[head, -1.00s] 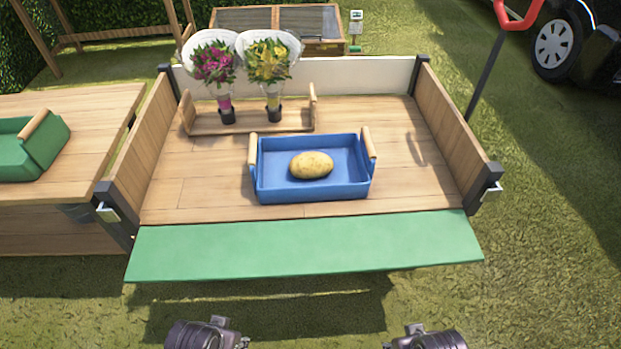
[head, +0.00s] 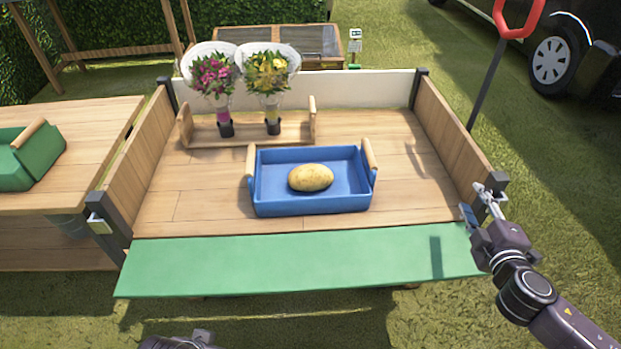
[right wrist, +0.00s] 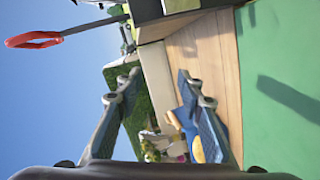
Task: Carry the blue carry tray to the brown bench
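The blue carry tray (head: 312,205) stands upright on the wooden bed of the cart, with a wooden handle at each end. A potato (head: 311,178) lies in it. The tray also shows partly behind a finger in the right wrist view. My right gripper (head: 474,203) is at the cart's right front corner post, to the right of the tray and apart from it. In the right wrist view its two fingers (right wrist: 158,105) are spread and nothing is between them. My left arm shows only as a small part at the bottom edge of the head view; its fingers are out of sight. I cannot tell which surface is the brown bench.
A wooden carrier with two flower bouquets (head: 264,84) stands behind the tray. A green flap (head: 300,266) hangs along the cart's front edge. Wooden side walls (head: 451,130) bound the bed. A wooden table (head: 75,115) with a green tray (head: 35,155) stands at left.

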